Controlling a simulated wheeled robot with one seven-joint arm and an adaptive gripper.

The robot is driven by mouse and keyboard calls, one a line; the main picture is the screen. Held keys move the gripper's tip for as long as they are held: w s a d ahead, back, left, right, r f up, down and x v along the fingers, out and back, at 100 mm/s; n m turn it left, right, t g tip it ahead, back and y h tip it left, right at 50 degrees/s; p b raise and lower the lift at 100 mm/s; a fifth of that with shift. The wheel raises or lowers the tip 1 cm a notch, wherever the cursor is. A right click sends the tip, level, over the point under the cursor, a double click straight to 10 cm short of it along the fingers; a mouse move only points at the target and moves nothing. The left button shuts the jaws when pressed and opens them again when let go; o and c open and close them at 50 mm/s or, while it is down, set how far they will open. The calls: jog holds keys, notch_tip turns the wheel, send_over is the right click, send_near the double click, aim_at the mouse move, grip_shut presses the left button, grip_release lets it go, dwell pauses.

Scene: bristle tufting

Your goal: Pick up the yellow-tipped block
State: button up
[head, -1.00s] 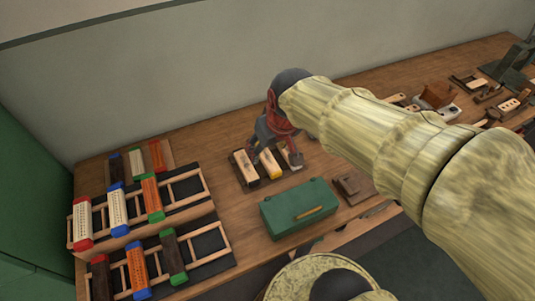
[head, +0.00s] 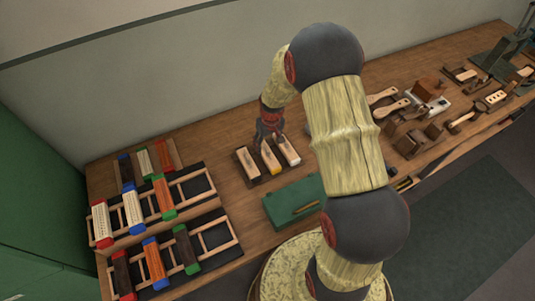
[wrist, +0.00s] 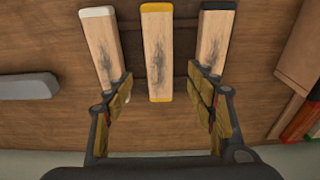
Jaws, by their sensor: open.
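The yellow-tipped block (head: 270,157) is pale wood with a dark mark on its face and yellow ends. It lies between a black-tipped block (head: 248,163) and a white-tipped block (head: 288,150) on a dark holder. In the wrist view the yellow-tipped block (wrist: 158,55) is in the middle, with the white-tipped block (wrist: 101,50) on its left and the black-tipped block (wrist: 213,45) on its right. My gripper (wrist: 160,88) is open and empty, its fingers on either side of the yellow-tipped block's line. In the head view my gripper (head: 269,132) is over the blocks' far ends.
A green case (head: 290,205) stands in front of the blocks. Racks (head: 208,235) with colour-ended brush blocks are at the left. Wooden brushes and tools (head: 388,108) lie at the right. A grey bar (wrist: 28,86) lies at left in the wrist view.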

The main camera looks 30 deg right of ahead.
aim_at(268, 154)
jog(key=f, duration=0.4)
jog(key=f+b, duration=0.1)
jog(key=f, duration=0.2)
jog(key=shift+w+f, duration=0.2)
jog(key=shift+f, duration=0.2)
jog(key=shift+r, duration=0.1)
jog(key=c, duration=1.4)
